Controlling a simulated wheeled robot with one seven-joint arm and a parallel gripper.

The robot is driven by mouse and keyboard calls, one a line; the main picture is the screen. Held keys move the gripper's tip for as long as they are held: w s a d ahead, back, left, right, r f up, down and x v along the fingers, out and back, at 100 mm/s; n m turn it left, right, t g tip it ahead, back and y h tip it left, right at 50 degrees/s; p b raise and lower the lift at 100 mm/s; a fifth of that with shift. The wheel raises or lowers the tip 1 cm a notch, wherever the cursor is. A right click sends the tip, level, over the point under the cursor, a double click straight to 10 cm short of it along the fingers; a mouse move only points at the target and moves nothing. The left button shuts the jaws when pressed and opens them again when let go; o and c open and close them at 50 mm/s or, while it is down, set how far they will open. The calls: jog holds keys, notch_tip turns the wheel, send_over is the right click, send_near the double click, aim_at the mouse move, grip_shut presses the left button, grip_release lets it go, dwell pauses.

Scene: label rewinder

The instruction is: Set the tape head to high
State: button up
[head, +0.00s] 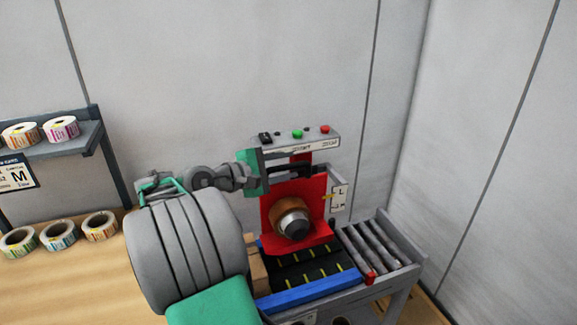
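The tape head is a red panel (315,208) on the label rewinder, carrying a brown tape roll with a metal hub (293,222). A white scale plate (339,198) with small letters stands at its right; one looks like an L, the others are too small to read. A yellow pointer (328,197) sits at the plate's left edge, around mid-height. My gripper (300,171), with a green body and dark fingers, is at the top of the red panel, just under the control box. The fingers overlap a dark bar there; whether they touch or hold it cannot be told.
The control box (325,144) with green and red buttons is just above my gripper. Below are a black belt (305,268) with yellow marks, a blue rail (305,291) and grey rollers (375,245). Label rolls (58,235) lie at left, under a shelf (88,138).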

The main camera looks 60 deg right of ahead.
jog(key=b+v, duration=0.1)
jog(key=v, duration=0.3)
jog(key=shift+w+a+f, duration=0.1)
jog(key=p+v, duration=0.2)
jog(key=p, duration=0.4)
jog(key=shift+a, duration=0.1)
